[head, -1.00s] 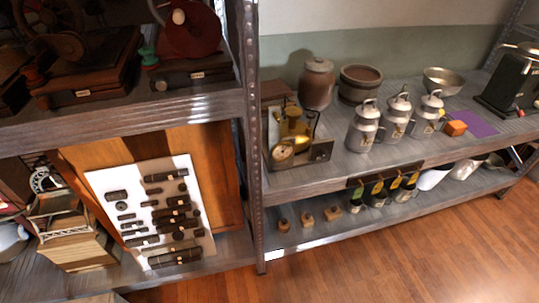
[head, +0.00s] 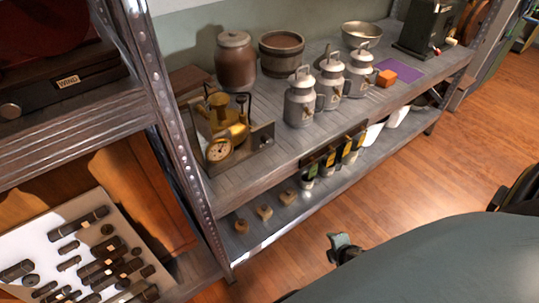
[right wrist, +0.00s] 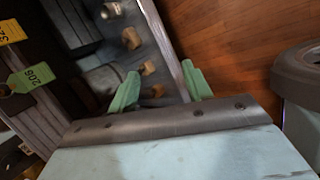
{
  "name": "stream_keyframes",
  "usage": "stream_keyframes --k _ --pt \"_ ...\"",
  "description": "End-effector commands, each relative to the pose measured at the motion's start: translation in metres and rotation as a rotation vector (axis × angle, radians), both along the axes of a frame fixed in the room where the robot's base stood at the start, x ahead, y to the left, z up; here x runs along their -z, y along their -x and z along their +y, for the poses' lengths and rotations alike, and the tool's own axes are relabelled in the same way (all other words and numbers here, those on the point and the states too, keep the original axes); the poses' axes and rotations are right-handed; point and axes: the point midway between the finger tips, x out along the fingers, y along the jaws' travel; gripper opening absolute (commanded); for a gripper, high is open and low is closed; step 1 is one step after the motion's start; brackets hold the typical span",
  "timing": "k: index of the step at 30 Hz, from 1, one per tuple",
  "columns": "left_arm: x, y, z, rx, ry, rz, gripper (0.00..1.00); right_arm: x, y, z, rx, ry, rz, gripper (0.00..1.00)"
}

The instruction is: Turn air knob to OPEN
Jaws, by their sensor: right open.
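A brass device with a round white gauge (head: 218,149) stands on a metal base at the left end of the upper shelf in the head view. A small dark knob-like part (head: 267,138) shows on the right side of its base. I cannot read any OPEN marking or tell which part is the air knob. My right gripper (right wrist: 160,68) is open, with two pale green fingers apart and nothing between them. In the head view my right arm fills the lower right, below and away from the device. My left gripper is not in view.
A brown lidded jar (head: 235,62), a wooden tub (head: 281,52) and several metal cans (head: 300,100) stand near the device. A perforated metal post (head: 172,110) rises to its left. Small wooden blocks (head: 264,212) sit on the lower shelf. The wooden floor (head: 450,150) ahead is clear.

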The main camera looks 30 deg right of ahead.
Motion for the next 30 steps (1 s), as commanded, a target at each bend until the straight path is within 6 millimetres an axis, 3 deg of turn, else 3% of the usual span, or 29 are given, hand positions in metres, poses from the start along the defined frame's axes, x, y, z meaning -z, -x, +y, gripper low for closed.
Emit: stream_keyframes --k 1,3,6,9,12,15,22,30 --pt "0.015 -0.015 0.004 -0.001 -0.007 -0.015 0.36 -0.014 -0.039 -0.012 -0.160 0.146 -0.073 0.50" --pt "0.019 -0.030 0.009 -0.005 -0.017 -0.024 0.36 -0.051 -0.082 -0.018 -0.360 0.360 -0.165 0.50" --pt "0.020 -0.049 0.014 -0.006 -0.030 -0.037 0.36 -0.107 -0.126 -0.010 -0.593 0.660 -0.292 0.50" --pt "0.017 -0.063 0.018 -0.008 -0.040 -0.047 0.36 -0.159 -0.152 0.009 -0.753 0.921 -0.409 0.50" --pt "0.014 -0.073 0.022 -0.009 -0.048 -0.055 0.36 -0.198 -0.162 0.029 -0.850 1.116 -0.500 0.50" --pt "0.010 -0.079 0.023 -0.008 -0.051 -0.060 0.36 -0.223 -0.165 0.043 -0.897 1.237 -0.558 0.50" --pt "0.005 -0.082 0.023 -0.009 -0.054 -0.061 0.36 -0.239 -0.178 0.050 -0.914 1.304 -0.589 0.50" --pt "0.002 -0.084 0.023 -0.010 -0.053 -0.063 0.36 -0.239 -0.224 0.052 -0.911 1.299 -0.589 0.50"
